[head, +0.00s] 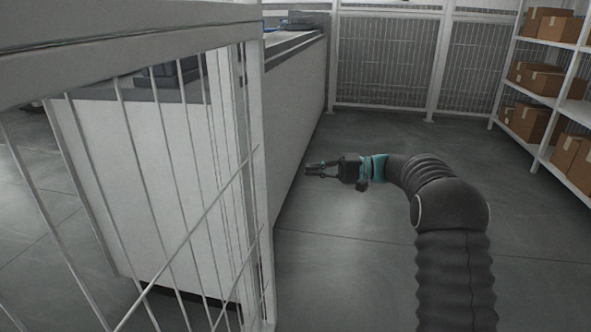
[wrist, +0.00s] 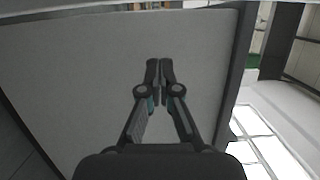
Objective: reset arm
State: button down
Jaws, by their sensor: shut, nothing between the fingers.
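My gripper (head: 315,169) is at the end of my dark arm, which curves to the left in the head view. It points left toward the side of the white counter (head: 296,130), and a gap of floor shows around it. In the wrist view my gripper (wrist: 159,72) has its two fingers together, with nothing held. Behind the fingers a large pale panel (wrist: 75,85) fills most of the wrist view. Whether the fingers touch that panel cannot be told.
A white wire fence (head: 150,200) stands close at the left, in front of the counter. Shelves with cardboard boxes (head: 540,85) stand at the right. A mesh fence (head: 385,65) closes the back. Grey floor (head: 385,135) is clear between counter and shelves.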

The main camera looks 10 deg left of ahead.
notch_tip(320, 180, down, 10)
jog(key=d+m+t+h, duration=0.1)
jog(key=d+m+h, duration=0.1)
jog(key=m+h, duration=0.15)
jog(key=s+d+f+m+h, duration=0.1)
jog(key=s+d+f+h, duration=0.3)
jog(key=s, duration=0.4)
jog(key=s+d+r+n+t+h+p, duration=0.1)
jog(key=s+d+r+t+h+p, duration=0.15)
jog(key=s+d, duration=0.4)
jog(key=s+d+r+t+h+p, duration=0.1)
jog(key=s+d+r+h, duration=0.3)
jog(key=s, duration=0.6)
jog(key=s+d+r+n+t+h+p, duration=0.1)
jog(key=s+d+r+h, duration=0.3)
jog(key=s, duration=0.4)
jog(key=s+d+r+t+p, duration=0.2)
jog(key=s+d+r+t, duration=0.1)
jog(key=s+r, duration=0.4)
jog(key=shift+s+r+p, duration=0.3)
jog(key=shift+s+p, duration=0.1)
jog(key=shift+s, duration=0.55)
jog(key=shift+a+t, duration=0.1)
jog(key=shift+t, duration=0.15)
